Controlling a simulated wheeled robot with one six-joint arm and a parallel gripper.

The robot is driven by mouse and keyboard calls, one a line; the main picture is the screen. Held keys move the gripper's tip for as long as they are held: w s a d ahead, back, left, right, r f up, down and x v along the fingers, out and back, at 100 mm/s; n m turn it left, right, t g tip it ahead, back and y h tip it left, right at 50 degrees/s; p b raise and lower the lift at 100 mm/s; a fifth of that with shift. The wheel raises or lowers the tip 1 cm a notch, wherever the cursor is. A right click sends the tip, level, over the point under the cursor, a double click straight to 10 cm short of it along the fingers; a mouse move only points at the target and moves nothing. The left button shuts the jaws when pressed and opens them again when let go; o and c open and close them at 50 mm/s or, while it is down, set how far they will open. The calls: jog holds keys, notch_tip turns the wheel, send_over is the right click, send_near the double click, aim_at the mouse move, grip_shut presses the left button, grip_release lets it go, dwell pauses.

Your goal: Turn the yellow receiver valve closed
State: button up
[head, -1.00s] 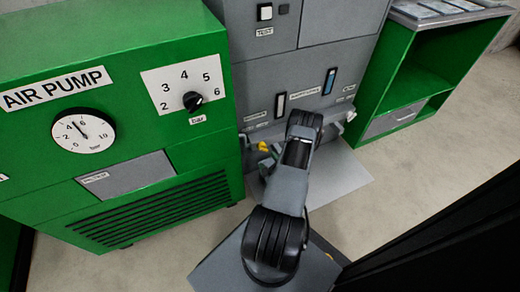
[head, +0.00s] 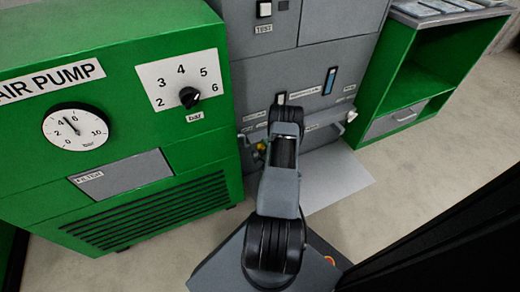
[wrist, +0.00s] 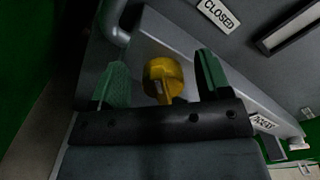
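The yellow receiver valve (wrist: 163,78) is in the wrist view, a round yellow knob with a short yellow stem. It sits between the two green fingers of my gripper (wrist: 163,80), with a visible gap on each side. The fingers are apart, so my gripper is open around the valve or just short of it; the depth is hard to tell. In the head view only a small yellow part (head: 261,147) shows beside my arm, low on the grey cabinet. My gripper is hidden there behind my arm.
A CLOSED label (wrist: 218,14) is on the grey panel. A grey pipe or handle (wrist: 112,22) is left of the valve. The green air pump (head: 110,115) stands left of the grey cabinet (head: 315,55). A green shelf (head: 400,75) stands right. Floor at right is clear.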

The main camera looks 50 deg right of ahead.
jog(key=c, duration=0.9)
jog(key=shift+o, duration=0.2)
jog(key=m, duration=0.5)
jog(key=shift+s+d+r, duration=0.15)
jog(key=shift+d, duration=0.1)
jog(key=m, duration=0.4)
jog(key=shift+s+d, duration=0.1)
jog(key=shift+d, duration=0.2)
jog(key=m, duration=0.4)
jog(key=shift+s+d+m, duration=0.15)
jog(key=shift+d+m, duration=0.15)
jog(key=shift+m, duration=0.1)
jog(key=shift+d+f+m, duration=0.1)
jog(key=shift+m, duration=0.9)
jog(key=shift+d+f+m, duration=0.1)
jog(key=shift+m, duration=0.9)
jog(key=shift+s, duration=0.1)
